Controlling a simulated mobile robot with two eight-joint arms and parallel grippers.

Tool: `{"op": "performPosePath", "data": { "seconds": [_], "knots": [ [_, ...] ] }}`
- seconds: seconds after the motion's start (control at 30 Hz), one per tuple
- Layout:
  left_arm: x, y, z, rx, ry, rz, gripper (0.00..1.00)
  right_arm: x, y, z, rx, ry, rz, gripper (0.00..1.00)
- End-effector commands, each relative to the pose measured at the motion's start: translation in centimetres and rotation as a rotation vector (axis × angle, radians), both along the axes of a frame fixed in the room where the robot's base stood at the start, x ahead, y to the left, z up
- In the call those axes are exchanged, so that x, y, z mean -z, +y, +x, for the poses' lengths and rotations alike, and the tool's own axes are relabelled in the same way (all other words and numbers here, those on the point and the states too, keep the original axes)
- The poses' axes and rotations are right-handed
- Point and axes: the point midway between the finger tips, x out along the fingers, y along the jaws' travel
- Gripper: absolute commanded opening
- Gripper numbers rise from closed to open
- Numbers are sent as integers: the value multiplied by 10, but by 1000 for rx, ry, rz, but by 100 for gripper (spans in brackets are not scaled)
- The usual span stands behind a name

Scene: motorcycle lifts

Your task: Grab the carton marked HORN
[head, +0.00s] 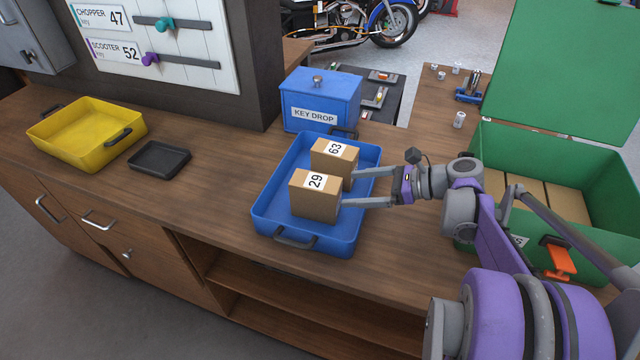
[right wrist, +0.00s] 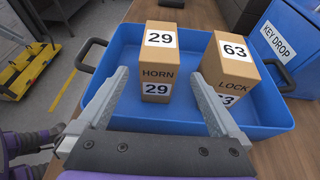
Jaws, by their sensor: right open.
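The carton marked HORN (right wrist: 158,73) is a brown box with 29 labels, standing upright in the blue tray (head: 262,222). In the head view it is the nearer carton (head: 312,205), with 29 on top. A second carton, marked LOCK (right wrist: 233,85) and 63, stands close behind it in the head view (head: 340,160). My right gripper (head: 347,189) is open, its fingers reaching over the tray from the right. In the right wrist view, the HORN carton shows between the fingertips, and the right finger overlaps the gap towards LOCK. Whether a finger touches a carton cannot be told. My left gripper is not in view.
A blue KEY DROP box (head: 318,92) stands just behind the tray. A green bin (head: 570,135) with an open lid and cartons inside stands right. A yellow tray (head: 75,160) and a black dish (head: 160,158) lie left; the counter between is clear.

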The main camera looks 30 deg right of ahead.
Motion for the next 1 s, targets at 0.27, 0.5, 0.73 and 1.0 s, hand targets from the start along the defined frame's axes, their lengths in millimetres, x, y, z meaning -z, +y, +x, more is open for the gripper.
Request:
{"op": "performPosePath", "data": {
  "seconds": [0.27, 0.5, 0.73, 1.0],
  "knots": [
    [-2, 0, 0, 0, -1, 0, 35, 13, 23, 23, -5, 1, 1, 100],
    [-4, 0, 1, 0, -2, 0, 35, 21, 37, 39, -2, 0, 0, 100],
    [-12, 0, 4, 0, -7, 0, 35, 29, 58, 62, -5, -2, 0, 100],
    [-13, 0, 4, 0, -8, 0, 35, 38, 69, 74, 1, 0, -2, 100]
  ]
}}
